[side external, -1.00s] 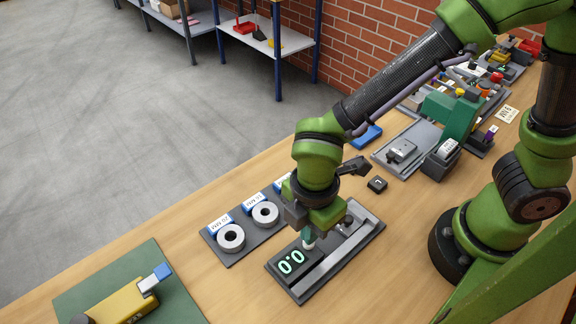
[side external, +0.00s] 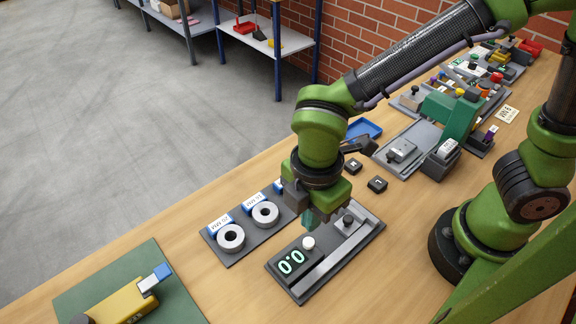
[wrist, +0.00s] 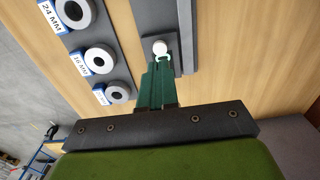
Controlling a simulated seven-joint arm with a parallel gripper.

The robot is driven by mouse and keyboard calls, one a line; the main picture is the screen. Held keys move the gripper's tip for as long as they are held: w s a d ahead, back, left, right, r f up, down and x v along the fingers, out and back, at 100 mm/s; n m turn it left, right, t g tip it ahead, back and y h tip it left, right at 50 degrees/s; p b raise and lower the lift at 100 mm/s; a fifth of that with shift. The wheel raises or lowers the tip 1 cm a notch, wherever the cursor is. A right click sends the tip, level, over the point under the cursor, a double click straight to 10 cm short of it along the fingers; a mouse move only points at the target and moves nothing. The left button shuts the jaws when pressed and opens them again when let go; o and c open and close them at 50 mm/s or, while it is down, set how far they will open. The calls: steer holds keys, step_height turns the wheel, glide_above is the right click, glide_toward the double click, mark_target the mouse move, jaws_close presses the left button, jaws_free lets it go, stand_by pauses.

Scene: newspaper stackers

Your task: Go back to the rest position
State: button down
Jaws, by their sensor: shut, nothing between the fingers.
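My gripper (side external: 309,219) is shut and empty, pointing down just above the grey gauge device on the wooden table. In the wrist view its green fingers (wrist: 157,82) are together, with the white round button (wrist: 160,47) in line beyond their tips. The device (side external: 346,247) has a dark display (side external: 292,262) reading 0.0, a white button (side external: 308,243) and a metal rail. The fingers appear apart from the button, over the device's far side.
A dark plate (side external: 236,255) with labelled grey rings stands left of the device. A green mat (side external: 65,293) with a yellow tool (side external: 119,305) lies front left. Small black blocks (side external: 377,184), a blue tray (side external: 365,130) and a green-and-grey machine (side external: 452,115) stand behind. Bare table lies right of the device.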

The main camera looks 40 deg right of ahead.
steer(key=shift+s+f+m, duration=0.1)
steer(key=shift+m, duration=0.5)
steer(key=shift+s+d+m, duration=0.15)
steer(key=shift+d+m, duration=0.15)
steer(key=shift+m, duration=0.5)
steer(key=w+d+r+m+t+y, duration=0.1)
steer(key=d+r+m+t, duration=0.2)
steer(key=d+r+m, duration=0.4)
steer(key=w+d+r+m+t+y, duration=0.1)
steer(key=d+r+m+t, duration=0.3)
steer(key=d+r+m, duration=0.3)
steer(key=d+m, duration=0.5)
steer(key=d, duration=0.1)
